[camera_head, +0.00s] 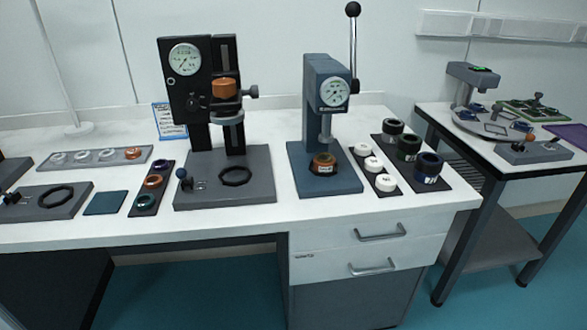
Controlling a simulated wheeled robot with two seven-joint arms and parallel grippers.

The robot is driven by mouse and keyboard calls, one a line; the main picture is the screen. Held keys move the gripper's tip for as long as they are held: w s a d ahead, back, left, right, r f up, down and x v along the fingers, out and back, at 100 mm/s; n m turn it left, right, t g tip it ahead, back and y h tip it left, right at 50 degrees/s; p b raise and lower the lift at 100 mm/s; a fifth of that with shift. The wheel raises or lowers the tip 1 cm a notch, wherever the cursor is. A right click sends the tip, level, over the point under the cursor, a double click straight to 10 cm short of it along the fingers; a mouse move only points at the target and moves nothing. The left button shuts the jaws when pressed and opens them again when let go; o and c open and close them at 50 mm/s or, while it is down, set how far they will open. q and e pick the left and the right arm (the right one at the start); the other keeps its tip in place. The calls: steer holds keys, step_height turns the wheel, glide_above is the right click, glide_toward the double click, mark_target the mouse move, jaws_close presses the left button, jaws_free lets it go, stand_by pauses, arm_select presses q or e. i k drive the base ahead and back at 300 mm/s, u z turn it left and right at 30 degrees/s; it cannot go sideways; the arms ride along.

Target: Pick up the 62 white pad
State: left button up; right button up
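Three round white pads stand in a row on a dark mat (400,190) at the right of the bench: a back pad (363,149), a middle pad (373,164) and a front pad (386,183). Their markings are too small to read, so I cannot tell which one is 62. Nothing covers them from above. Neither of my grippers is in view.
A blue press (330,100) with a tall lever stands just left of the pads. Several dark cylinders, including a front one (427,167), stand right of them. A black press (200,90) is further left. The bench's front edge is clear.

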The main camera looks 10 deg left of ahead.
mark_target(384, 182)
steer(key=z, duration=2)
steer(key=i, duration=0.55)
steer(key=u, duration=2)
